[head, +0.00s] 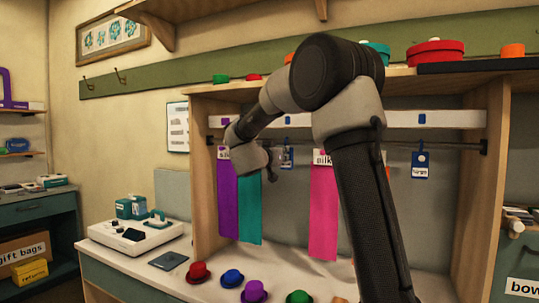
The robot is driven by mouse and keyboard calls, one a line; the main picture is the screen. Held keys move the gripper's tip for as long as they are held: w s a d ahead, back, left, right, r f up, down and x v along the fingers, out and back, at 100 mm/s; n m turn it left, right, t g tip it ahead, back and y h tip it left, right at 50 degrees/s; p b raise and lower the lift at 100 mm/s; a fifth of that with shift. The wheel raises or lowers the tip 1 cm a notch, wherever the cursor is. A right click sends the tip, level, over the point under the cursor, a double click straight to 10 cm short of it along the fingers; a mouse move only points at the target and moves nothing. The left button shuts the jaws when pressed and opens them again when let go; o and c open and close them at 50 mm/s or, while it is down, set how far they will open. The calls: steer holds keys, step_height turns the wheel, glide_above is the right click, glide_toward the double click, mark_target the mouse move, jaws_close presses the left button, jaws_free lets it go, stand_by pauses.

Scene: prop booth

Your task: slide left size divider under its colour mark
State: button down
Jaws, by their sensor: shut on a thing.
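The left size divider (288,158) is a blue tag with a white label hanging from the dark rail (400,143). It hangs roughly below a blue mark (287,120) on the white strip (350,119). My gripper (277,163) is at its left edge, shut on it; the contact is small and partly hidden. A second divider (422,160), also blue, hangs at the right below another blue mark (422,117). Purple (228,195), teal (249,208) and pink (323,215) silks hang from the rail. My arm hides part of the rail between the dividers.
Small red (199,272), blue (232,277), purple (254,291) and green (299,297) hats stand on the counter below. Round boxes, including a red one (435,52), stand on top of the booth. Wooden side posts (205,180) bound the rail.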

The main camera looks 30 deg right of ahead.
steer(key=shift+s+d, duration=0.15)
steer(key=shift+s, duration=0.05)
steer(key=c, duration=1.4)
jaws_free()
steer(key=v, duration=1.2)
